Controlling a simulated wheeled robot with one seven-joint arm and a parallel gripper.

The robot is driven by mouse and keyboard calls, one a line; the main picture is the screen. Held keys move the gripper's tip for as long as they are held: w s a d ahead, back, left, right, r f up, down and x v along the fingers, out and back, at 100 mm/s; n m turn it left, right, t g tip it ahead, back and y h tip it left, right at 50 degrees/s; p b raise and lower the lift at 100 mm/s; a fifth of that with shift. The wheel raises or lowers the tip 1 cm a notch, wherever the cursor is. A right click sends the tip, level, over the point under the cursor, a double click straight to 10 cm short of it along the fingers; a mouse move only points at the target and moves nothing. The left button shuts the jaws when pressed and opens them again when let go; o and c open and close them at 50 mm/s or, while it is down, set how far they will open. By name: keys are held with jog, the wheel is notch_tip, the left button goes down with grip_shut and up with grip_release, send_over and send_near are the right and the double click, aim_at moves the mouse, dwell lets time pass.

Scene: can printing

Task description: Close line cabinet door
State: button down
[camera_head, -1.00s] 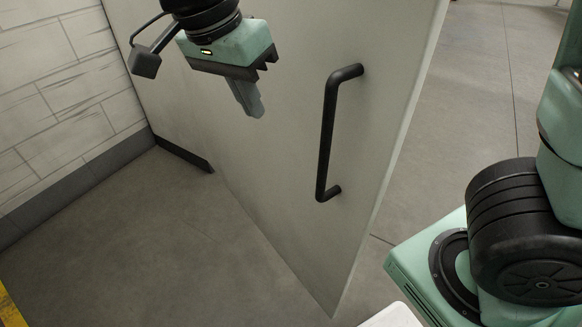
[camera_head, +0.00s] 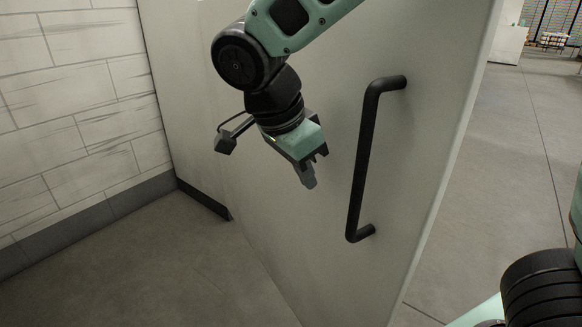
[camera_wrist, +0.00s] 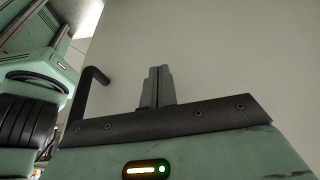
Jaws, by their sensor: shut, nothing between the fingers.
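The cabinet door (camera_head: 440,120) is a large pale panel standing open at an angle, with its free edge on the right in the head view. A black bar handle (camera_head: 362,165) is fixed upright near that edge. My gripper (camera_head: 309,182) is shut and empty, in front of the door face to the left of the handle. In the wrist view the closed fingers (camera_wrist: 157,84) point at the plain door face (camera_wrist: 230,50), and the handle (camera_wrist: 88,92) is to their left. I cannot tell whether the fingertips touch the door.
A pale block wall (camera_head: 75,100) with a dark skirting stands at the left. Grey floor (camera_head: 120,270) is clear in front of the door. Open floor (camera_head: 500,150) extends beyond the door's free edge, with shelving far off at the top right.

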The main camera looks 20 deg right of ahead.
jog(key=shift+w+d+r+b, duration=0.15)
jog(key=shift+d+b, duration=0.15)
jog(key=shift+d, duration=1.1)
